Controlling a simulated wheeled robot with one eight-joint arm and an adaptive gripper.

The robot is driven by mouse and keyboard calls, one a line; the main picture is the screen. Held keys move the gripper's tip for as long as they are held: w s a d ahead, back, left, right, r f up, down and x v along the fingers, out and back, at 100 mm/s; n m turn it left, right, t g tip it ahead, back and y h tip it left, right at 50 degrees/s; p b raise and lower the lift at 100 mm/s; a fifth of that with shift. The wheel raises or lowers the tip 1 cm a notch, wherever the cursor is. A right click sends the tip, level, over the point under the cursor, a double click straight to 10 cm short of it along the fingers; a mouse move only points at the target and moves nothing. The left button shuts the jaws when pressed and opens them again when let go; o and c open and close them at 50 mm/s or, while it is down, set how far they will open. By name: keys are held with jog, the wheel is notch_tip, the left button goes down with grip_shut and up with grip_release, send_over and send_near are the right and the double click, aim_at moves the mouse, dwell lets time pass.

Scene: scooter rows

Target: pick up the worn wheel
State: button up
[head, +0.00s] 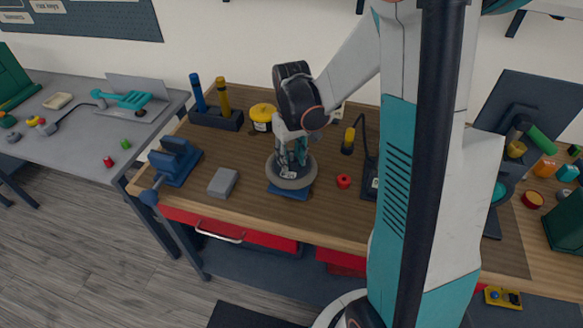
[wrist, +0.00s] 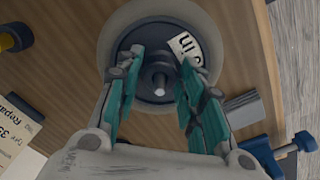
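The worn wheel (head: 291,172) sits on a blue base (head: 290,192) on the wooden workbench, in the middle of the head view. It has a grey tyre and a dark hub. In the wrist view the wheel (wrist: 119,36) lies below my gripper, with a pale axle stub at its centre and a printed label on the hub. My gripper (wrist: 157,88) is open, with its teal-padded fingers on either side of the axle stub. In the head view my gripper (head: 291,152) points down over the hub. I cannot tell whether the fingers touch the wheel.
A grey block (head: 223,182) and a blue vise (head: 175,162) stand left of the wheel. A red part (head: 344,181) lies to its right. A yellow-topped container (head: 262,115) and a dark holder with two upright tools (head: 214,117) are behind. Bare bench lies in front.

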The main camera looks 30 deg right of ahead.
grip_shut()
jog(key=shift+r, duration=0.1)
